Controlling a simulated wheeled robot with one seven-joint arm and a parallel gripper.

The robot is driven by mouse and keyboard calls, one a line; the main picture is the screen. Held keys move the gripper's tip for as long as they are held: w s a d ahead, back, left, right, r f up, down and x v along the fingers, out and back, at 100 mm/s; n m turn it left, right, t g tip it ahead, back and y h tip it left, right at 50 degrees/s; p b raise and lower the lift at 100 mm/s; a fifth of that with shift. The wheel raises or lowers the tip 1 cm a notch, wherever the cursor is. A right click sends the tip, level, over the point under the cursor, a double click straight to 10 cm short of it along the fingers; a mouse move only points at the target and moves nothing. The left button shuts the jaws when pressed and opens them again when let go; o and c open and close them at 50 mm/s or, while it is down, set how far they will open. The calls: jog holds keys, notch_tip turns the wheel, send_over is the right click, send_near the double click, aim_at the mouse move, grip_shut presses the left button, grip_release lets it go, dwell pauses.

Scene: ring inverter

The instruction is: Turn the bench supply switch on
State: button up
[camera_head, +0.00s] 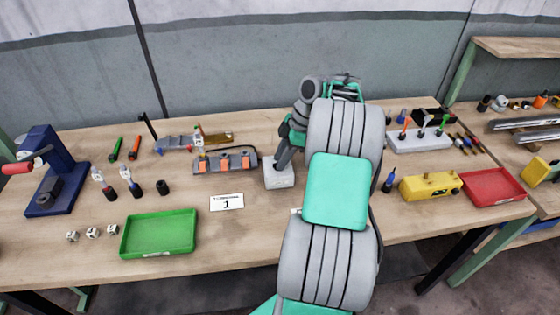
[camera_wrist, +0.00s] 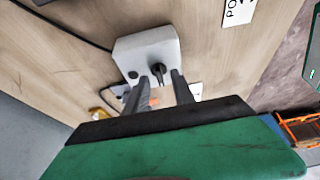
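A light grey switch box (camera_head: 280,178) stands on the bench near the middle, below my gripper (camera_head: 284,158). In the wrist view the box (camera_wrist: 130,48) shows a black rotary knob (camera_wrist: 158,70) near its lower edge and a small dark round spot to its left. My gripper's two grey fingers (camera_wrist: 160,78) are apart, with their tips on either side of the knob and a gap showing between them. I cannot tell whether either finger touches the knob. In the head view my arm hides part of the bench, and the knob is not clear.
A black cable (camera_wrist: 65,27) runs to the box across the wood. A power strip (camera_head: 226,162) lies left of the box, with a label card (camera_head: 227,202) in front. A green tray (camera_head: 158,233) stands front left; a yellow box (camera_head: 431,187) and red tray (camera_head: 496,188) stand right.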

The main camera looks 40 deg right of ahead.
jog(key=shift+a+f, duration=0.15)
jog(key=shift+f, duration=0.2)
jog(key=shift+c, duration=0.2)
grip_shut()
